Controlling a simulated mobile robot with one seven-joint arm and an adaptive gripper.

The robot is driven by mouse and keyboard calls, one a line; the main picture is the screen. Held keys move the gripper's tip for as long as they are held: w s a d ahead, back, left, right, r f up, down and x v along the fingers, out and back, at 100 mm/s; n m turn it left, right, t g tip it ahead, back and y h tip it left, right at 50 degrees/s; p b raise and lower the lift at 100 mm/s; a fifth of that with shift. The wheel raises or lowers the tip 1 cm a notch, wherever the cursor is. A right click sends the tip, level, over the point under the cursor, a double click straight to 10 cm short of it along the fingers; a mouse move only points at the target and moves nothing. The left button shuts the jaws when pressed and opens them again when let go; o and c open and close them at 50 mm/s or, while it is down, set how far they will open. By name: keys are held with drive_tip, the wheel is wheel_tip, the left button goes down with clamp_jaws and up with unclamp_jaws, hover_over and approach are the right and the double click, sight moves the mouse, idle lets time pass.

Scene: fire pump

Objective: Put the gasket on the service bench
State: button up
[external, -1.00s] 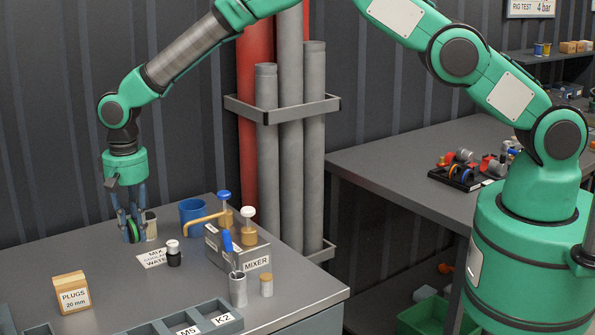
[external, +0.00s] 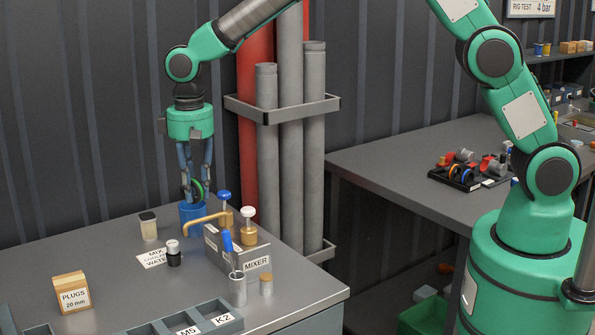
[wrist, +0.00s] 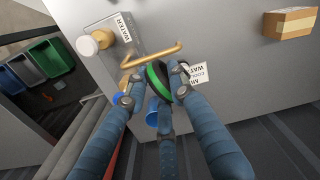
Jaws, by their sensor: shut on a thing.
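The gasket, a black ring with a green edge (external: 197,188), is held upright between the fingers of my gripper (external: 195,194). It also shows between the fingertips in the wrist view (wrist: 158,80). My gripper is shut on it and points down, just above or behind the blue cup (external: 190,214) on the left grey bench (external: 100,250). The fingers hide part of the cup. Another grey bench (external: 385,172) stands at the right; no label shows which one is the service bench.
The mixer box (external: 235,247) with its brass pipe and knobs stands close right of the gripper. A small pale container (external: 148,225), a dark bottle (external: 173,253) and a plugs box (external: 71,292) stand nearby. Upright grey pipes (external: 290,150) rise between the benches. The right bench's near part is clear.

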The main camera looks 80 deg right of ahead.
drive_tip(key=shift+s+d+r+n+b, duration=0.15)
drive_tip(key=shift+s+d+b, duration=0.05)
drive_tip(key=shift+s, duration=0.4)
drive_tip(key=shift+s+d+r+n+b, duration=0.2)
drive_tip(key=shift+s, duration=0.4)
drive_tip(key=shift+s+d+r+n+b, duration=0.15)
drive_tip(key=shift+s+d+b, duration=0.05)
drive_tip(key=shift+s, duration=0.4)
drive_tip(key=shift+w, duration=0.2)
idle(0.5)
drive_tip(key=shift+w+a+f+p, duration=0.1)
drive_tip(key=shift+w+p, duration=0.2)
drive_tip(key=shift+w, duration=0.2)
drive_tip(key=w+a+f+m+p, duration=0.2)
drive_tip(key=w+f, duration=0.3)
drive_tip(key=w, duration=0.3)
drive_tip(key=w+a+f+m+p, duration=0.2)
drive_tip(key=w+f+m+p, duration=0.1)
drive_tip(key=w, duration=0.5)
drive_tip(key=shift+w+f+m+p, duration=0.25)
drive_tip(key=shift+f+m+p, duration=0.05)
drive_tip(key=shift+f+p, duration=0.65)
drive_tip(key=shift+a, duration=0.1)
drive_tip(key=shift+f, duration=3.1)
